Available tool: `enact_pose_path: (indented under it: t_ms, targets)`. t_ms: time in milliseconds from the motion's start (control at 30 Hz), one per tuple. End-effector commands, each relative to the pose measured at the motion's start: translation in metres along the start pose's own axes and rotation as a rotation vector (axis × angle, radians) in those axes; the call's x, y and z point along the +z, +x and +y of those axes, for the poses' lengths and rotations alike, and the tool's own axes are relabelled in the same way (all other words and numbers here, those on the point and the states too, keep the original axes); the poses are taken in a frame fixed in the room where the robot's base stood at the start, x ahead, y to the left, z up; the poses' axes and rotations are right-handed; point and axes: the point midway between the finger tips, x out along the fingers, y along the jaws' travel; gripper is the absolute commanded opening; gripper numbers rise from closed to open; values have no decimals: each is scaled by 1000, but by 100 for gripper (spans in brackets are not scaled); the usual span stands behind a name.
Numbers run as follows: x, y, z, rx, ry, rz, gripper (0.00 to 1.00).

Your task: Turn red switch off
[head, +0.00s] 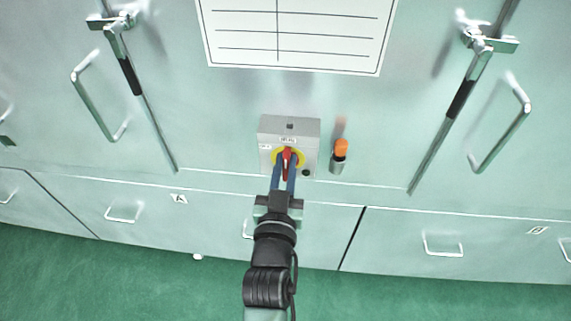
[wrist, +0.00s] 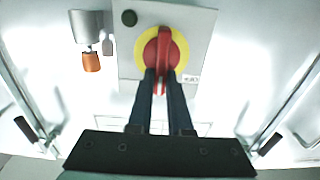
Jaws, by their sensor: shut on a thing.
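The red switch (head: 287,155) is a red rotary handle on a yellow disc, set on a grey box (head: 272,127) on the pale green cabinet front. In the wrist view the red switch (wrist: 160,48) has its handle pointing up and down the picture, in line with my fingers. My gripper (head: 284,165) reaches the switch from below, and its two dark blue fingers are shut on the handle. In the wrist view my gripper (wrist: 161,78) has one finger on each side of the handle's lower end. The fingers hide part of the handle and disc.
An orange-tipped device (head: 340,150) is mounted close to the right of the box. A dark round button (wrist: 129,18) is on the box. Long latch rods (head: 130,75) and (head: 462,98) stand at both sides. A white label sheet (head: 290,58) is above. Green floor lies below.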

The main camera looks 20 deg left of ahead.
Motion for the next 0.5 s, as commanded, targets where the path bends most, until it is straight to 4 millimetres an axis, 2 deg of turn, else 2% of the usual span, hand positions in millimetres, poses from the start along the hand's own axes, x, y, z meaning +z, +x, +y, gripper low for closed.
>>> enact_pose_path:
  t_ms: [267, 500]
  targets:
    - [0, 0, 0, 0, -17, 0, 0]
    - [0, 0, -2, 0, -120, -1, 0]
